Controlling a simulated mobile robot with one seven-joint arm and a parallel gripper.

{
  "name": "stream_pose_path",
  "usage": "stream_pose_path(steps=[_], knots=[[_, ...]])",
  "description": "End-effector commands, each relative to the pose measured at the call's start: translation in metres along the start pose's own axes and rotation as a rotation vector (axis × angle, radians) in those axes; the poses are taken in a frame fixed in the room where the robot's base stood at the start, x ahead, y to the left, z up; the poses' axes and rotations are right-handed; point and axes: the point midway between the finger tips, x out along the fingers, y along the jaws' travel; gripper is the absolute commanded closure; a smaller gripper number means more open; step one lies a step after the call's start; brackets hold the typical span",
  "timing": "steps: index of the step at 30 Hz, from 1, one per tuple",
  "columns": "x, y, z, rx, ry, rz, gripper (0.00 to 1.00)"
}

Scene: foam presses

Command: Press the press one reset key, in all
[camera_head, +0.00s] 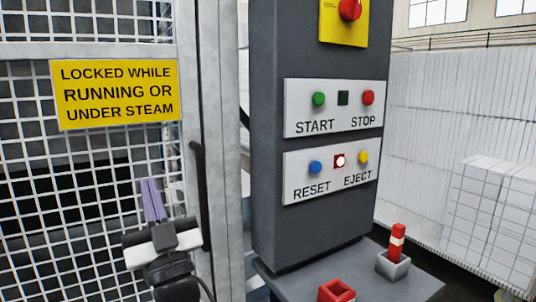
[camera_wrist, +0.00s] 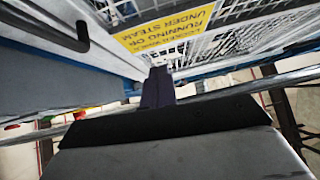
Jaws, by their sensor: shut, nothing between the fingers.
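The blue reset key (camera_head: 316,167) is a round button at the left of the lower white panel (camera_head: 290,196) on a dark grey control column (camera_head: 266,130). The word RESET is printed below it. My gripper (camera_head: 151,181) is in front of the mesh gate, left of and a little below the key and well apart from it. Its purple fingers are shut and point up, with nothing between them. In the wrist view the shut fingers (camera_wrist: 158,75) point toward the gate's yellow sign. I cannot make out the reset key in the wrist view.
A lit red lamp (camera_head: 340,161) and yellow eject key (camera_head: 363,157) sit beside reset. Above are green start (camera_head: 319,99) and red stop (camera_head: 368,97) keys. The gate's black handle (camera_head: 200,195) stands between my gripper and the column. A ledge (camera_head: 420,285) below holds red items.

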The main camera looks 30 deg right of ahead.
Motion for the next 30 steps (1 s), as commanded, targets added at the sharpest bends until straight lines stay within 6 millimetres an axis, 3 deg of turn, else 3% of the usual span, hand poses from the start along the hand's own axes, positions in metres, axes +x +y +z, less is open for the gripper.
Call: stream_pose_path(steps=[1,6,9,13,15,19,30], knots=[[0.001,0.041,-0.005,-0.04,-0.036,0.063,1.0],[-0.022,0.158,-0.023,-0.127,-0.141,0.251,1.0],[-0.045,0.218,-0.043,-0.167,-0.191,0.36,1.0],[-0.076,0.276,-0.071,-0.202,-0.236,0.479,1.0],[-0.091,0.298,-0.083,-0.213,-0.252,0.527,1.0],[-0.11,0.321,-0.099,-0.224,-0.269,0.583,1.0],[-0.118,0.329,-0.104,-0.228,-0.275,0.603,1.0]])
